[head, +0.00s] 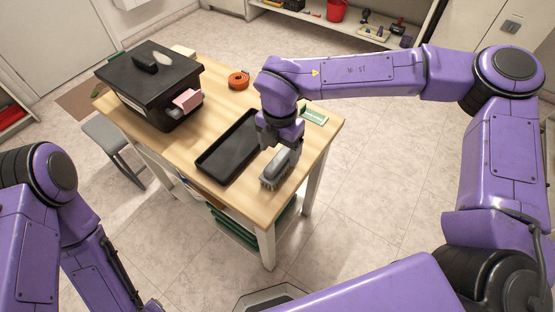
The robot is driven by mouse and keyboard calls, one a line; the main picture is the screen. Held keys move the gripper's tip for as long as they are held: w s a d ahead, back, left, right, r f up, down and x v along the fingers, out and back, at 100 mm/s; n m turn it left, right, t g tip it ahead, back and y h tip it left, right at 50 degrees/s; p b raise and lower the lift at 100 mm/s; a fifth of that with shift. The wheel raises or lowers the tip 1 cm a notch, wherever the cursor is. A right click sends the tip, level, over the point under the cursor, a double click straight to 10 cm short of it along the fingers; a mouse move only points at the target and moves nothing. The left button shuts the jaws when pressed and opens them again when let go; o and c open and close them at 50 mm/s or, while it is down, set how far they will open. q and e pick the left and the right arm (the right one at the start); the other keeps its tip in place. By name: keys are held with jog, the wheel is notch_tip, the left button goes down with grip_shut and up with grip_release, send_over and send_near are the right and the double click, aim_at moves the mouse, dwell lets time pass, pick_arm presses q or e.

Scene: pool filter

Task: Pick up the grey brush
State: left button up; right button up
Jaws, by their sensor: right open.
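The grey brush (274,172) lies on the wooden table (249,206) near its front right edge, to the right of the black tray. Its bristles show along its lower side. My right gripper (283,146) is directly above the far end of the brush, pointing down, with its jaws open. The fingertips are small and partly hidden, so I cannot tell whether they touch the brush. My left arm is at the lower left, and its gripper is mostly out of the picture, away from the table.
A black tray (206,160) lies beside the brush. A black box (128,79) with a pink part stands at the table's left. An orange tape roll (238,80) and a green card (314,115) lie farther back. A grey stool (108,137) stands left of the table.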

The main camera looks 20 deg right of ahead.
aim_at(278, 159)
jog(key=shift+f, duration=0.5)
jog(key=f, duration=0.2)
jog(key=f+p, duration=0.1)
jog(key=f, duration=0.2)
jog(key=shift+w+a+f, duration=0.1)
jog(key=shift+w+f, duration=0.2)
jog(key=shift+w, duration=0.1)
jog(key=c, duration=1.2)
jog(key=shift+r, duration=0.15)
